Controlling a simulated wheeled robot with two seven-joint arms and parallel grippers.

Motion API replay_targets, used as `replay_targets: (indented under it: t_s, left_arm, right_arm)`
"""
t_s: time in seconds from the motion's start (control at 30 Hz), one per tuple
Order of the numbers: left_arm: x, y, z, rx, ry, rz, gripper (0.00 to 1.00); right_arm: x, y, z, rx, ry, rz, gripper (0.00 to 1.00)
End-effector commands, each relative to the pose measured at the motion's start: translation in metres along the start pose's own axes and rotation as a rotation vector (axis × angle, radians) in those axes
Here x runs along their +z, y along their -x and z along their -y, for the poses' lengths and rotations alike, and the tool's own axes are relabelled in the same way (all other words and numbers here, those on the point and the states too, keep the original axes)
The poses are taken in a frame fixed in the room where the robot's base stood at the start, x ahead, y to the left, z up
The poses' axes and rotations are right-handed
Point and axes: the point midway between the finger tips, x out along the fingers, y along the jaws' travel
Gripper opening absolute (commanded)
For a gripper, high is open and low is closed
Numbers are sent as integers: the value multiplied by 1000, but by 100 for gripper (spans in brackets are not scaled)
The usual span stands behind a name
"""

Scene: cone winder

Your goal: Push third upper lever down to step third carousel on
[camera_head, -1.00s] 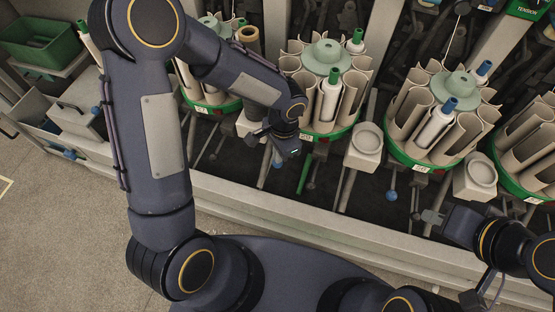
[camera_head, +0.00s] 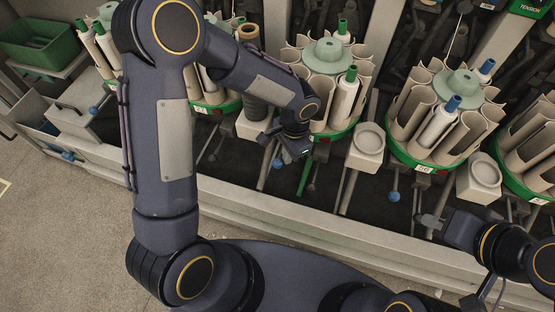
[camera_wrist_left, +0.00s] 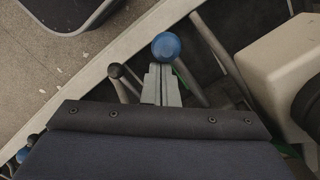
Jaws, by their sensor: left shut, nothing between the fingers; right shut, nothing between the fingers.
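The middle carousel (camera_head: 322,133) has a green rim, beige cups and two white bobbins with green tops. My left gripper (camera_head: 299,153) is shut and empty, low in front of this carousel. In the left wrist view its closed fingers (camera_wrist_left: 160,78) point at a blue ball knob (camera_wrist_left: 166,46) on a lever; whether they touch cannot be told. A lower black-knobbed lever (camera_wrist_left: 117,71) stands to the left of the fingers. In the head view a blue knob (camera_head: 277,163) shows just left of the gripper. My right gripper (camera_head: 428,220) is shut and empty at the machine's front edge, lower right.
A pale box (camera_head: 366,150) with a round dish is right of the middle carousel. Another box (camera_head: 250,128) with a dark cylinder is left. A further carousel (camera_head: 424,163) and blue-knobbed lever (camera_head: 393,196) lie right. The floor (camera_head: 70,215) at left is clear.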

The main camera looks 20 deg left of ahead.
Motion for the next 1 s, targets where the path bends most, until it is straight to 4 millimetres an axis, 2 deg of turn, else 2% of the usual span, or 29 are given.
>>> replay_targets:
  t_s: [0.03, 0.27, 0.6, 0.7, 1.0]
  left_arm:
    - [-4, 4, 5, -7, 10, -14, 0]
    - [-2, 20, 6, -8, 10, -16, 0]
    - [3, 73, 6, -9, 12, -17, 0]
    - [4, 82, 6, -9, 13, -17, 0]
    - [5, 84, 7, -10, 15, -16, 0]
  right_arm:
    - [0, 1, 0, 0, 0, 0, 0]
    - [-6, 11, 5, 0, 0, 0, 0]
    - [-23, 45, 20, 0, 0, 0, 0]
    - [-26, 50, 23, 0, 0, 0, 0]
    - [-26, 51, 23, 0, 0, 0, 0]
